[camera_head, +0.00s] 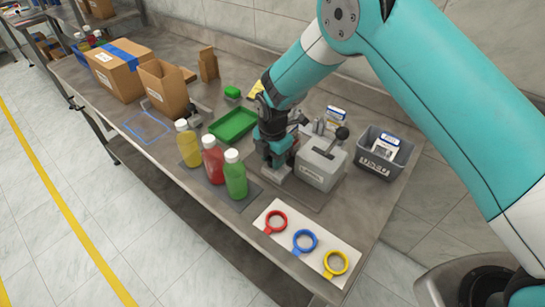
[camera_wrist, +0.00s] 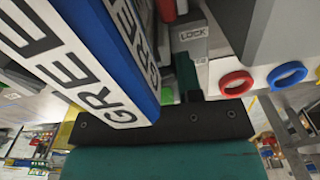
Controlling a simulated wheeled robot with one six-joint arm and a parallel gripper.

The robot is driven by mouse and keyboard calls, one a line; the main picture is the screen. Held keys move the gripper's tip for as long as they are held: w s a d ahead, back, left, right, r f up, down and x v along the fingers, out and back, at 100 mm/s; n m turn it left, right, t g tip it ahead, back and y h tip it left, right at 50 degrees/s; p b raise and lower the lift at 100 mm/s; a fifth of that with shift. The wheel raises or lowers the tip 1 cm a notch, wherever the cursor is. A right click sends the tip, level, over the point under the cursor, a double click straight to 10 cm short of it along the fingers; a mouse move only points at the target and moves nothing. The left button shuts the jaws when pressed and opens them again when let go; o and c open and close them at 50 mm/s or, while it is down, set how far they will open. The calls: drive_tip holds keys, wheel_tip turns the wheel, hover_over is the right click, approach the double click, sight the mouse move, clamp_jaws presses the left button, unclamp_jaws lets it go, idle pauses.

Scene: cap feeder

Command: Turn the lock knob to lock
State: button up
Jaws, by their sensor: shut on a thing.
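My gripper (camera_head: 279,165) points down at a small grey block (camera_head: 279,173) at the left side of the grey feeder box (camera_head: 320,166). In the wrist view a grey block marked LOCK (camera_wrist: 191,35) stands near the top centre, with a red part (camera_wrist: 167,10) beside it. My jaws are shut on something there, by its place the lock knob. The knob and fingertips are mostly hidden, so its turn angle cannot be told. A large blue-and-white part lettered GREEN (camera_wrist: 110,60) fills the left of the wrist view, close to the camera.
A lever with a black ball (camera_head: 342,133) rises from the feeder box. A grey bin (camera_head: 376,171) stands to its right. Yellow, red and green bottles (camera_head: 235,176) stand left. A white board (camera_head: 265,219) with coloured rings lies in front. A green tray (camera_head: 232,125) lies behind the bottles.

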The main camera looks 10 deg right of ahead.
drive_tip(key=shift+f+n+b, duration=0.15)
drive_tip(key=shift+n+b, duration=0.5)
drive_tip(key=shift+n, duration=0.45)
drive_tip(key=shift+r+n, duration=0.2)
drive_tip(key=shift+n, duration=0.8)
drive_tip(key=o, duration=0.9)
wheel_tip(320, 180, up, 17)
drive_tip(key=b, duration=0.3)
drive_tip(key=shift+r+b, duration=0.2)
drive_tip(key=shift+b, duration=0.15)
